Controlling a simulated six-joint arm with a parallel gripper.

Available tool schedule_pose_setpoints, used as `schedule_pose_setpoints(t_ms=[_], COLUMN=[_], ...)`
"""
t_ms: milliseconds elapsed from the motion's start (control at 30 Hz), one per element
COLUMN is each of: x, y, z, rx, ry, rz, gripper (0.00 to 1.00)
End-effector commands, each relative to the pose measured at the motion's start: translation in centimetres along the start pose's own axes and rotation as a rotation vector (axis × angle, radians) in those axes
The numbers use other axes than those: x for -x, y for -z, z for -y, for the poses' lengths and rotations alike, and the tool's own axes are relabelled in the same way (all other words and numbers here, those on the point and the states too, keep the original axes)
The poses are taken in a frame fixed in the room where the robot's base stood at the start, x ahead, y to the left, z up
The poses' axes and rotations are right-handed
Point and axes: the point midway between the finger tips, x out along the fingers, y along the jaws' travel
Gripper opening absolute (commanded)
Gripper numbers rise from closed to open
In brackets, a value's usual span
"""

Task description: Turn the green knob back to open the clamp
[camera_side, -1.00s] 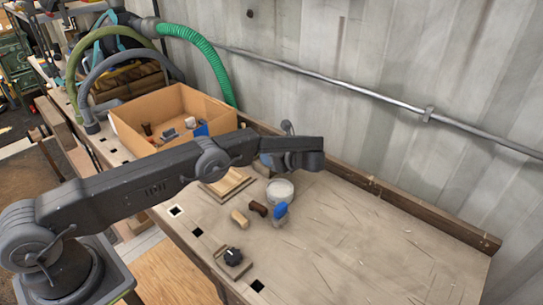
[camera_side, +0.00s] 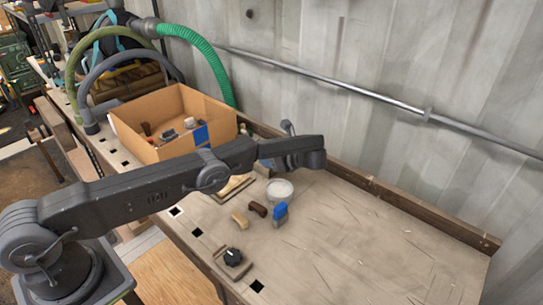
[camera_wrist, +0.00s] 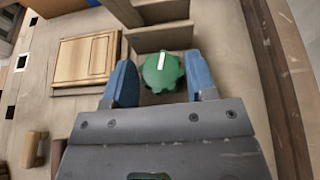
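The green knob (camera_wrist: 160,71), with a white mark on top, shows in the wrist view between the two blue fingertips of my gripper (camera_wrist: 161,82). The gripper is open, with a gap visible on each side of the knob. Wooden clamp parts (camera_wrist: 160,38) lie just beyond the knob, partly cut off by the top of the picture.
A wooden panel (camera_wrist: 86,60) lies left of the knob. A cardboard box (camera_side: 160,145) stands at left. The bench's right is clear.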

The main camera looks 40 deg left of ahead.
Motion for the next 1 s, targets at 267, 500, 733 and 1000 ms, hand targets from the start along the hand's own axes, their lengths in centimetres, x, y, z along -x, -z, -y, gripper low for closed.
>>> schedule_pose_setpoints(t_ms=[267, 500, 733, 1000], x=[0.1, 1.2, 2.7, 3.6], y=[0.1, 0.1, 0.1, -1.3], z=[0.0, 0.1, 0.0, 0.1], rx=[0.000, 0.001, 0.001, -0.001], ry=[0.002, 0.004, 0.004, 0.002], rz=[-0.002, 0.000, -0.001, -0.001], gripper=[0.54, 0.54, 0.54, 0.54])
